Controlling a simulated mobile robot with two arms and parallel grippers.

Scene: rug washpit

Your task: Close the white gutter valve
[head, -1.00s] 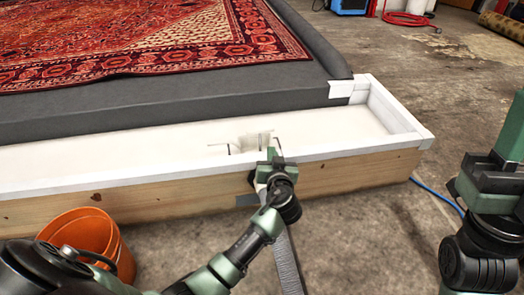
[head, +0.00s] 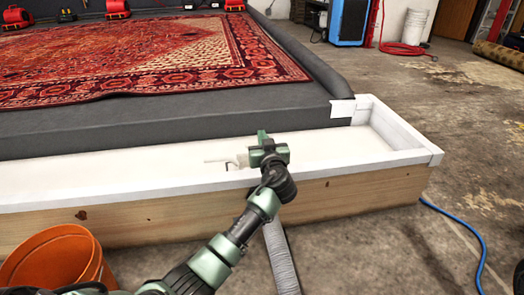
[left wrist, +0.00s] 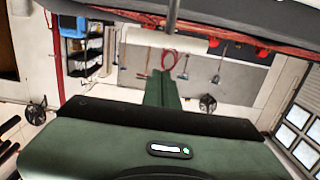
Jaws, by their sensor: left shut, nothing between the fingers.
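The white gutter valve (head: 240,159) sits in the white gutter (head: 120,165) along the front of the wash pit. Its thin white handle (head: 214,161) points left, and a small dark piece shows below it. My left gripper (head: 264,140) is shut and empty, close beside the valve's right end and over the gutter. It hides part of the valve; I cannot tell whether they touch. In the left wrist view my green gripper (left wrist: 162,95) fills the lower part, with a pale bar (left wrist: 165,40) beyond it that I cannot identify surely. My right gripper is out of view.
An orange bucket (head: 55,262) stands at the lower left. The gutter's wooden front (head: 350,192) lies before my left arm. A grey hose (head: 281,258) hangs in front, and a blue hose (head: 467,228) lies right. A patterned rug (head: 150,60) covers the platform.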

